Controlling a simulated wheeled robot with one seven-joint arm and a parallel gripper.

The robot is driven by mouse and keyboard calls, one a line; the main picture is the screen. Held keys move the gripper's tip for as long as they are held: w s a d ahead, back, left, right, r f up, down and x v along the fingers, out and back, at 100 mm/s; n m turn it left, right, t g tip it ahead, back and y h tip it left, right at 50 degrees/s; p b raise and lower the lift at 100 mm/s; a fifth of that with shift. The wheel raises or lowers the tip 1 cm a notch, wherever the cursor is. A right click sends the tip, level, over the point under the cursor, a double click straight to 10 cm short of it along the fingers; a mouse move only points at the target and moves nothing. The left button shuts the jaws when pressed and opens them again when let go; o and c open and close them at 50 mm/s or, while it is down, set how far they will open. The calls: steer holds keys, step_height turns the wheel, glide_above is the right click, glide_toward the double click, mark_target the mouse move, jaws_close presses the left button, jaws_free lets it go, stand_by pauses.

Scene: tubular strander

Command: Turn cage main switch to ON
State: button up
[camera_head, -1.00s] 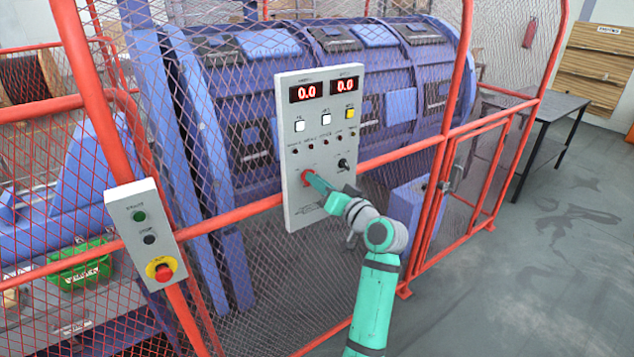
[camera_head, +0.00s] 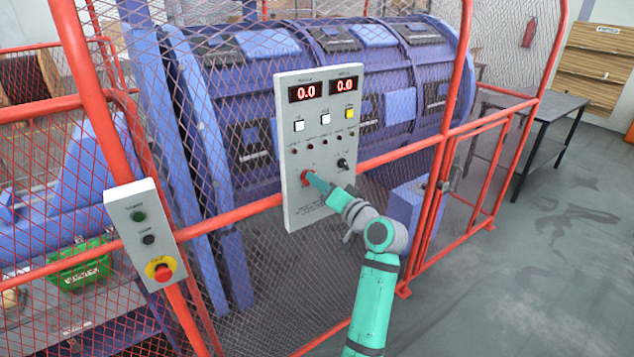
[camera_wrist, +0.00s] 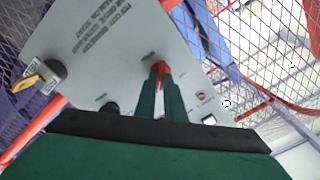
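The control panel (camera_head: 296,215) is a light grey plate on the red mesh fence, with two red displays reading 0.0. A red knob (camera_head: 305,177) sits at its lower left, and a black knob (camera_head: 343,164) to its right. My gripper (camera_head: 311,179) reaches the red knob from the lower right. In the wrist view, where the panel appears upside down, my two green fingers (camera_wrist: 162,78) lie close together with the red knob (camera_wrist: 164,67) between their tips. A yellow-handled switch (camera_wrist: 35,77) shows at left there. The labels are too small to read.
A small box (camera_head: 140,205) with green and black buttons and a red emergency stop (camera_head: 162,271) hangs on the fence at left. A red gate (camera_head: 470,190) and a dark table (camera_head: 545,110) stand at right. The floor at right is clear.

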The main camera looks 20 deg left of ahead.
steer(key=o, duration=0.4)
steer(key=shift+c, duration=0.2)
steer(key=shift+d, duration=0.1)
steer(key=v, duration=1)
steer(key=shift+s+d, duration=0.2)
steer(key=shift+s, duration=0.1)
